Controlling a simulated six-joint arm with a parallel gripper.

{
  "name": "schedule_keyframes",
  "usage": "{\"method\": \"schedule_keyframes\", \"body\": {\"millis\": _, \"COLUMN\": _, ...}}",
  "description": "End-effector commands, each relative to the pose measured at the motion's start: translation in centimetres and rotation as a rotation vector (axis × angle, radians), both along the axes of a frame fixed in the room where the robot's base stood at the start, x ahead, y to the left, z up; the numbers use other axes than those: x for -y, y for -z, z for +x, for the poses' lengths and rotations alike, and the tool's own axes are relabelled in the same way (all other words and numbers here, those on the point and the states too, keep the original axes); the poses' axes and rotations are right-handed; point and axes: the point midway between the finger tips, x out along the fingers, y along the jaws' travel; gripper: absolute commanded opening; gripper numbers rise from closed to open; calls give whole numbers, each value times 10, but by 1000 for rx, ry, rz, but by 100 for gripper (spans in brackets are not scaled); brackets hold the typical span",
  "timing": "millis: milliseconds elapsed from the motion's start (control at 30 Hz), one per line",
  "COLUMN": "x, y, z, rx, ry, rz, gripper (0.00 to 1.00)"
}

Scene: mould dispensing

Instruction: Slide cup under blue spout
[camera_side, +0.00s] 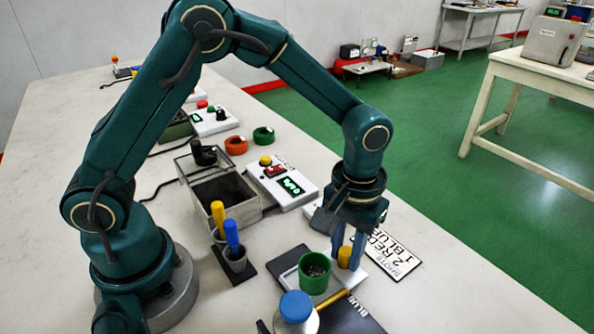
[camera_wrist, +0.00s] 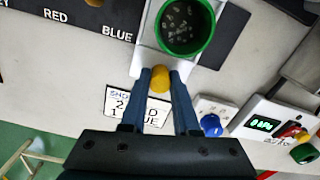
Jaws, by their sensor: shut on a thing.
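A green cup (camera_side: 314,272) with dark contents and small pale specks stands upright on a white slide (camera_side: 357,276). It also shows at the top of the wrist view (camera_wrist: 184,27). My gripper (camera_side: 347,264) is shut on a yellow knob (camera_side: 344,257) at the slide's near end, between its blue fingers; the knob shows in the wrist view (camera_wrist: 160,79). A bottle with a blue cap (camera_side: 296,306) and a brass tube (camera_side: 333,298) are in front of the cup in the side view. In the wrist view, the BLUE label (camera_wrist: 117,32) is left of the cup.
A sign (camera_side: 393,250) reading 2 red, 1 blue lies beside my gripper. A grey open box (camera_side: 243,209), a controller with a green display (camera_side: 290,187) and a black holder (camera_side: 238,272) with yellow- and blue-handled tools stand behind.

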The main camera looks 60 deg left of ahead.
Motion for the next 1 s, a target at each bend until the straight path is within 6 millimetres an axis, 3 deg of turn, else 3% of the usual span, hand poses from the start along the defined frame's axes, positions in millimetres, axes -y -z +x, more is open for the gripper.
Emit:
{"method": "schedule_keyframes", "body": {"millis": 33, "x": 17, "y": -1, "z": 1, "rx": 7, "ry": 10, "rz": -5, "gripper": 0}}
{"method": "schedule_keyframes", "body": {"millis": 100, "x": 32, "y": -1, "z": 2, "rx": 8, "ry": 9, "rz": -5, "gripper": 0}}
{"method": "schedule_keyframes", "body": {"millis": 300, "x": 60, "y": -1, "z": 1, "rx": 9, "ry": 3, "rz": -5, "gripper": 0}}
{"method": "schedule_keyframes", "body": {"millis": 700, "x": 65, "y": -1, "z": 1, "rx": 8, "ry": -1, "rz": -4, "gripper": 0}}
{"method": "schedule_keyframes", "body": {"millis": 733, "x": 65, "y": -1, "z": 1, "rx": 8, "ry": 0, "rz": -4, "gripper": 41}}
{"method": "schedule_keyframes", "body": {"millis": 800, "x": 64, "y": -1, "z": 0, "rx": 7, "ry": 0, "rz": -5, "gripper": 59}}
{"method": "schedule_keyframes", "body": {"millis": 1000, "x": 64, "y": 0, "z": 0, "rx": 6, "ry": 0, "rz": -3, "gripper": 59}}
